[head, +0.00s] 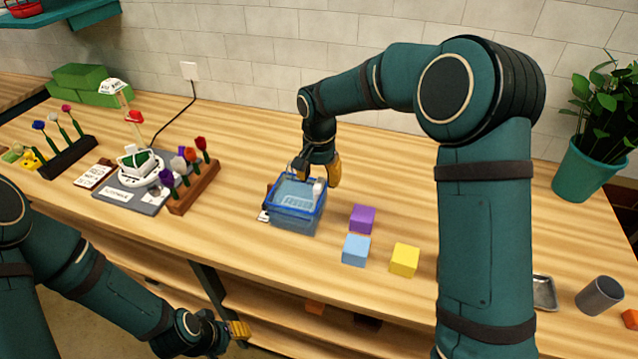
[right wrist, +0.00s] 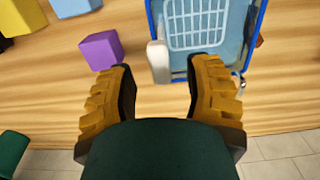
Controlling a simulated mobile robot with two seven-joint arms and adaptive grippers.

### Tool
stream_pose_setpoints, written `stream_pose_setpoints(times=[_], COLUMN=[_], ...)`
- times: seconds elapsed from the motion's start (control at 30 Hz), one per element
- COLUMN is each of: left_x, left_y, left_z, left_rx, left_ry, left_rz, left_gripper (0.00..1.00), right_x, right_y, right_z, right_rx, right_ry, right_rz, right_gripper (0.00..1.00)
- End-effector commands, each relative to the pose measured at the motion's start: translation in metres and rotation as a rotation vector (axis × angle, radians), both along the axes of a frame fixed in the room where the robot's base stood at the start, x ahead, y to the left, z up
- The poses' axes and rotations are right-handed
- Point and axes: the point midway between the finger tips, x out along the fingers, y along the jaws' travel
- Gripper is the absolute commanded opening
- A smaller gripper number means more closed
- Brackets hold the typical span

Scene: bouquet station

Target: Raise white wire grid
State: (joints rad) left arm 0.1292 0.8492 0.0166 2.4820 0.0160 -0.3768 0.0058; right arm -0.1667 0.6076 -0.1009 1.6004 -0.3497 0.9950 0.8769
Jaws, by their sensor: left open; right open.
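The white wire grid (head: 297,192) sits inside a clear blue-rimmed bin (head: 296,220) on the table. In the right wrist view the grid (right wrist: 197,22) shows as a pale lattice within the bin's blue rim (right wrist: 258,28). A white block-like piece (right wrist: 158,62) is at the bin's near edge, between my right fingers in that view. My right gripper (head: 319,172) is at the back of the bin, pointing down. Its yellow-padded fingers (right wrist: 160,78) are open and apart, with nothing clearly held. My left gripper (head: 238,330) is open, low in front of the table, away from the bin.
Purple (head: 362,219), light blue (head: 356,250) and yellow (head: 404,260) cubes lie right of the bin. A flower rack (head: 195,190) and a grey board (head: 125,199) stand to its left. A grey cup (head: 600,296) and potted plant (head: 588,170) are far right.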

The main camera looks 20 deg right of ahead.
Motion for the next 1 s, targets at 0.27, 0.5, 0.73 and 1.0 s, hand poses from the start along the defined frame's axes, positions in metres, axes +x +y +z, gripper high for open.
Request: stream_pose_setpoints(times=[0.27,0.5,0.73,1.0], left_x=[0.000,0.000,0.000,0.000], left_y=[0.000,0.000,0.000,0.000], left_z=[-0.002,-0.002,-0.002,-0.002], left_rx=[0.000,0.000,0.000,0.000], left_ry=[0.000,0.000,0.000,0.000], left_rz=[0.000,0.000,0.000,0.000], left_gripper=[0.47,0.47,0.47,0.47], right_x=[0.000,0.000,0.000,0.000], right_y=[0.000,0.000,0.000,0.000], right_z=[-0.021,-0.022,-0.021,-0.022], right_rx=[0.001,0.000,0.000,0.000], right_ry=[0.001,0.000,0.000,0.001], right_rz=[-0.001,-0.001,-0.001,0.000], right_gripper=[0.50,0.50,0.00,0.00])
